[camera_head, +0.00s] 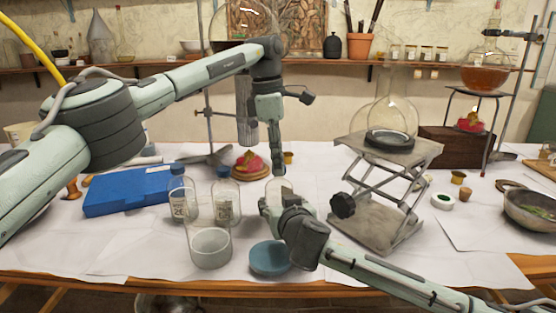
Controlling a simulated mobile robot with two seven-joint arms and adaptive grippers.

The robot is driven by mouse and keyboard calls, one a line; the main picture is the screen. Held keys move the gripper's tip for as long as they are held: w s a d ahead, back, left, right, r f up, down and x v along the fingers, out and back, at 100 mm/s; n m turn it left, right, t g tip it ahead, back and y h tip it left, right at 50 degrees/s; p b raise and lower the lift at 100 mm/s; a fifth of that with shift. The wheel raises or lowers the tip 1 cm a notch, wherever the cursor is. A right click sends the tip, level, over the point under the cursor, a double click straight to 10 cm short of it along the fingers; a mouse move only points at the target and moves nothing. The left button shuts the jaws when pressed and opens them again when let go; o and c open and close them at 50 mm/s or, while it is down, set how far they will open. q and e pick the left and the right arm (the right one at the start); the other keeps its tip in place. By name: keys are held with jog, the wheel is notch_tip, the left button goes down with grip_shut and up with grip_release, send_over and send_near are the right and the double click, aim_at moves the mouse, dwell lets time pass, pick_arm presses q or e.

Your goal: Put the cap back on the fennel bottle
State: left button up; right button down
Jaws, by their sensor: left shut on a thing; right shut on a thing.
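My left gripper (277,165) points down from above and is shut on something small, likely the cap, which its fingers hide. Just below it is the clear top of a glass bottle (280,187). My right gripper (284,203) comes from the lower right and is shut on this bottle, hiding its lower part and any label. I take it to be the fennel bottle, but cannot read a name. The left gripper is over the bottle's top; whether cap and bottle touch, I cannot tell.
Two labelled bottles (182,200) (226,190) stand to the left, behind an empty glass jar (211,248). A round blue lid (270,258) lies in front. A blue case (127,191) is at left. A lab jack (385,195) bearing a flask stands close on the right.

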pick_arm(q)
jog(key=m, duration=0.5)
jog(key=shift+g, duration=0.3)
jog(key=o, duration=1.2)
jog(key=shift+o, duration=0.2)
pick_arm(e)
jog(key=shift+c, duration=2.2)
grip_release()
jog(key=v, duration=1.2)
jog(key=shift+r, duration=0.1)
